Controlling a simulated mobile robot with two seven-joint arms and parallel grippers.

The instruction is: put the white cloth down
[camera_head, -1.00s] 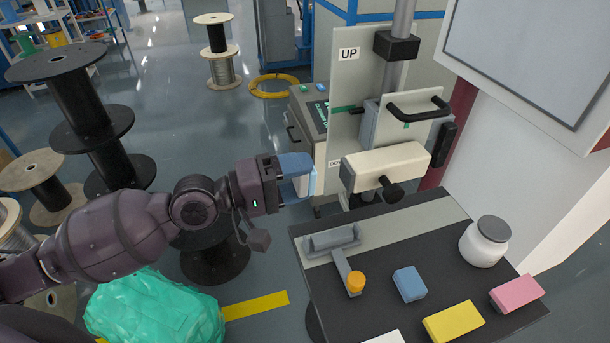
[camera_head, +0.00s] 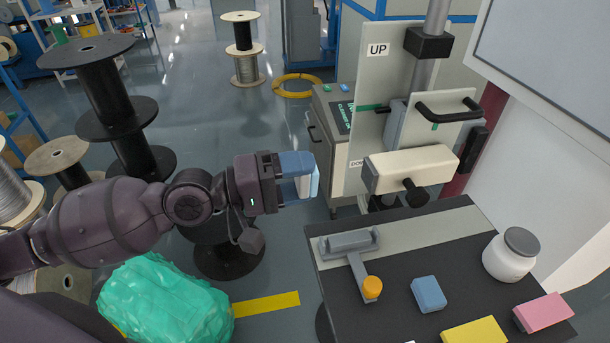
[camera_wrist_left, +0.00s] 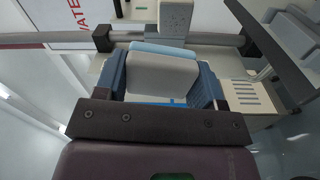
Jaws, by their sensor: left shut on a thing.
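My left gripper (camera_head: 300,179) is shut on a whitish block-shaped cloth (camera_head: 315,183), of which only a pale edge shows past the blue fingers in the head view. In the left wrist view the left gripper (camera_wrist_left: 162,85) has its blue fingers on both sides of the pale grey-white cloth (camera_wrist_left: 162,76), with a light blue strip along its far edge. The gripper is in the air, left of the machine's cream block and past the table's back left corner. My right gripper is not in view.
The dark table (camera_head: 390,290) holds a grey tool with an orange knob (camera_head: 372,288), a blue block (camera_head: 429,294), a yellow block (camera_head: 474,332), a pink block (camera_head: 543,312) and a white jar (camera_head: 511,255). The upright machine (camera_head: 412,168) stands behind. A green bag (camera_head: 165,302) lies on the floor.

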